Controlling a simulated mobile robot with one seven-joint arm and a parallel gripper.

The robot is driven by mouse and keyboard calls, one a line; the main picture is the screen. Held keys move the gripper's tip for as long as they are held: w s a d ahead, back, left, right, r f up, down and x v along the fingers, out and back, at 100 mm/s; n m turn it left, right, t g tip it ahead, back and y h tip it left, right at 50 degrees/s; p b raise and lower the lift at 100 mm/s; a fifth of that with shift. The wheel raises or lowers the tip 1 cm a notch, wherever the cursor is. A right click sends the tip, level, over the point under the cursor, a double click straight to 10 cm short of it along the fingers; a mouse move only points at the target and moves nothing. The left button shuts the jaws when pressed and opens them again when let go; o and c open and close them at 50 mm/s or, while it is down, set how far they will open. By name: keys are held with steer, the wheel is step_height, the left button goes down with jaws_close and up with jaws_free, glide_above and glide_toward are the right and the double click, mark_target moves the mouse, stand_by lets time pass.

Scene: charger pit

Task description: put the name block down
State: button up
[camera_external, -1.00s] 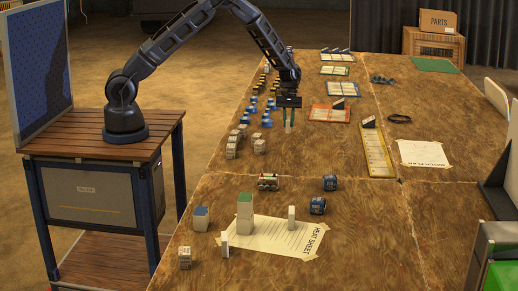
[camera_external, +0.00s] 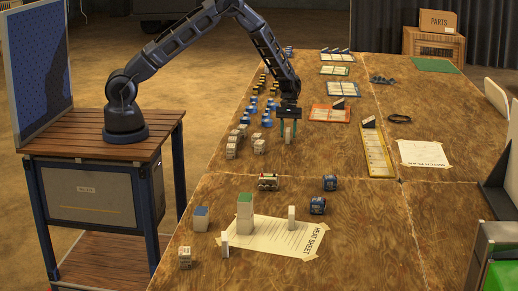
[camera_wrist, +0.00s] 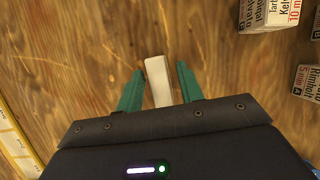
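The name block (camera_wrist: 158,82) is a small white block between my two green fingertips in the wrist view. A gap shows between the block and the right finger, and a thin one at the left finger. My gripper (camera_wrist: 161,86) is open around the block. In the external view my gripper (camera_external: 289,132) points straight down, low over the wooden table (camera_external: 345,215), with a pale piece between its fingers. Whether the block's underside touches the wood is hidden.
Printed white blocks (camera_external: 231,149) stand left of my gripper, with blue (camera_external: 267,116) pieces behind them. A yellow tray (camera_external: 376,152) lies to the right and an orange-edged board (camera_external: 329,112) beyond. The wood in front of my gripper is mostly clear.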

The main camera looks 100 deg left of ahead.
steer(key=shift+r, duration=0.15)
steer(key=v, duration=1.2)
steer(key=s+d+r+m+t+y, duration=0.1)
steer(key=s+d+r+m, duration=0.3)
steer(key=s+d+r, duration=0.65)
steer(key=s+d+r+m, duration=0.35)
steer(key=d+r, duration=0.45)
steer(key=r, duration=0.7)
steer(key=s+d+r+m+t+y, duration=0.1)
steer(key=s+d+r+m, duration=0.1)
steer(key=s, duration=0.7)
steer(key=s+d+r+m+t+y, duration=0.1)
steer(key=s+d+r+m, duration=0.1)
steer(key=s+d+m, duration=0.3)
steer(key=s+d+r+m+t+y, duration=0.1)
steer(key=s+d, duration=0.4)
steer(key=s, duration=0.8)
steer(key=shift+r+m+t, duration=0.3)
steer(key=shift+r+m, duration=0.35)
steer(key=shift+m, duration=0.6)
steer(key=shift+o, duration=0.5)
steer(key=shift+d, duration=0.1)
